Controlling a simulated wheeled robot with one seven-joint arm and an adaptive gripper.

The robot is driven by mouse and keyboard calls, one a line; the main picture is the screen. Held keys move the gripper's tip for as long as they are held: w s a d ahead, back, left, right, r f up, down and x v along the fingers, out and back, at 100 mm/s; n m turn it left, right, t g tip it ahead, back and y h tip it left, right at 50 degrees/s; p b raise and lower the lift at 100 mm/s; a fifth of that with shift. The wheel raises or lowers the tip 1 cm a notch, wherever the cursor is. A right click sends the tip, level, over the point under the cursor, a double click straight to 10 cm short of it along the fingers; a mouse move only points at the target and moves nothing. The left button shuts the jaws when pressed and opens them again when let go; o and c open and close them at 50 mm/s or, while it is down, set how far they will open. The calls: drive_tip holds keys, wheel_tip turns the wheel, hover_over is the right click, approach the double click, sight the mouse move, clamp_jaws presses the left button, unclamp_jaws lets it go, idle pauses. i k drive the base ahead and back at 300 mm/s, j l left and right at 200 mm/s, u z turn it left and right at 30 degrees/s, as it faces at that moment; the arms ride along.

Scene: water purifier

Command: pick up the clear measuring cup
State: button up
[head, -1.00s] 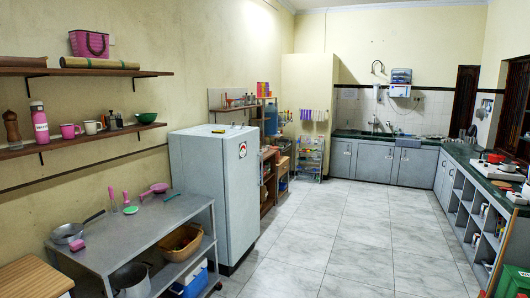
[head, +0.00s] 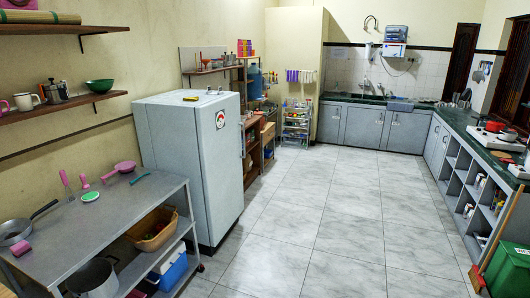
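I cannot make out a clear measuring cup in the head view. My gripper is not in view, so its state does not show. Small items stand on the right-hand counter (head: 467,128), too small to identify. A red item (head: 495,127) sits on a white stove-like unit there. The far counter (head: 345,98) under the wall-mounted water purifier (head: 395,34) also holds small, indistinct things.
A grey metal table (head: 115,222) with pans and pink utensils stands at left, beside a grey fridge (head: 185,150). Shelves (head: 95,98) hang above. A green bin (head: 508,270) and broom stand at lower right. The tiled floor (head: 335,220) between is clear.

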sight(247, 114)
drive_tip(key=i, duration=2.2)
drive_tip(key=i+u, duration=0.1)
drive_tip(key=i, duration=0.4)
drive_tip(key=i+l+u, duration=0.15)
drive_tip(key=i, duration=0.35)
drive_tip(key=i+u, duration=0.1)
drive_tip(key=i, duration=0.4)
drive_tip(key=i+l+u, duration=0.1)
drive_tip(key=i+l, duration=0.15)
drive_tip(key=i, duration=0.25)
drive_tip(key=i+l+u, duration=0.45)
drive_tip(key=i, duration=0.2)
drive_tip(key=i+l, duration=0.2)
drive_tip(key=i, duration=0.35)
drive_tip(key=i+l, duration=0.15)
drive_tip(key=i, duration=0.45)
drive_tip(key=i+l, duration=0.2)
drive_tip(key=i, duration=0.35)
drive_tip(key=i+l, duration=0.15)
drive_tip(key=i, duration=0.45)
drive_tip(key=i+l, duration=0.2)
drive_tip(key=i, duration=0.35)
drive_tip(key=i+l, duration=0.15)
drive_tip(key=i, duration=0.45)
